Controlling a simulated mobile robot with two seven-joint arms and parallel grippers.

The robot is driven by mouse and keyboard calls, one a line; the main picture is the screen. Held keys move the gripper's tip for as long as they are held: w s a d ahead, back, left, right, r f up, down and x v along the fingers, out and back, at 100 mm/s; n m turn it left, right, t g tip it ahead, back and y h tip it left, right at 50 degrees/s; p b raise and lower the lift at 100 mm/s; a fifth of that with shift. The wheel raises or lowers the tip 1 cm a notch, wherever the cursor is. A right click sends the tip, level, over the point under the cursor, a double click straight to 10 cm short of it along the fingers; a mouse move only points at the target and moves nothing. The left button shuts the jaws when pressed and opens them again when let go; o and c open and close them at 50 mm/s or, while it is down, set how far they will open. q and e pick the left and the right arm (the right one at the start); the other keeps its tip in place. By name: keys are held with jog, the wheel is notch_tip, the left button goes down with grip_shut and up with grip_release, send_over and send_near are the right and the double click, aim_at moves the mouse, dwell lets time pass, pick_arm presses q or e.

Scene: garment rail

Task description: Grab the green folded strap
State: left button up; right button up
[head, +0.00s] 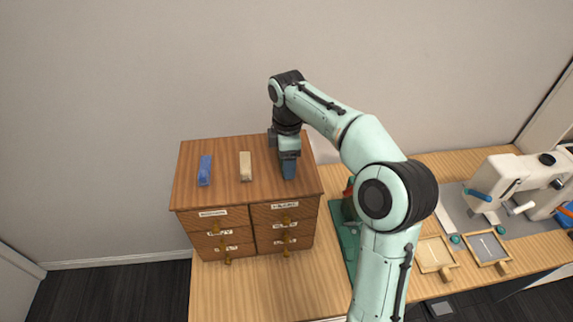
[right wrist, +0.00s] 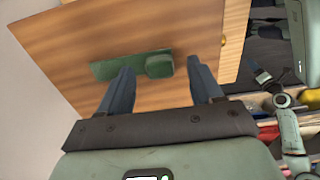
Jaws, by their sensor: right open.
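The green folded strap (right wrist: 158,67) lies on the wooden cabinet top in the right wrist view. It has a flat strip and a thicker folded end. My right gripper (right wrist: 160,64) is open above it, with the thicker end showing between the two fingers; the left finger overlaps part of the strap in the picture. I cannot tell whether the fingers touch it. In the head view my right gripper (head: 289,170) points down over the right part of the cabinet top and hides the strap. My left gripper is not in view.
A blue folded strap (head: 205,170) and a beige one (head: 245,166) lie left of the gripper on the drawer cabinet (head: 222,194). A white sewing machine (head: 508,180) and small framed trays (head: 435,255) stand on the table at right. The table front is clear.

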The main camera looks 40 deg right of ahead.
jog(key=shift+f, duration=0.6)
jog(key=c, duration=1.1)
jog(key=shift+r, duration=0.1)
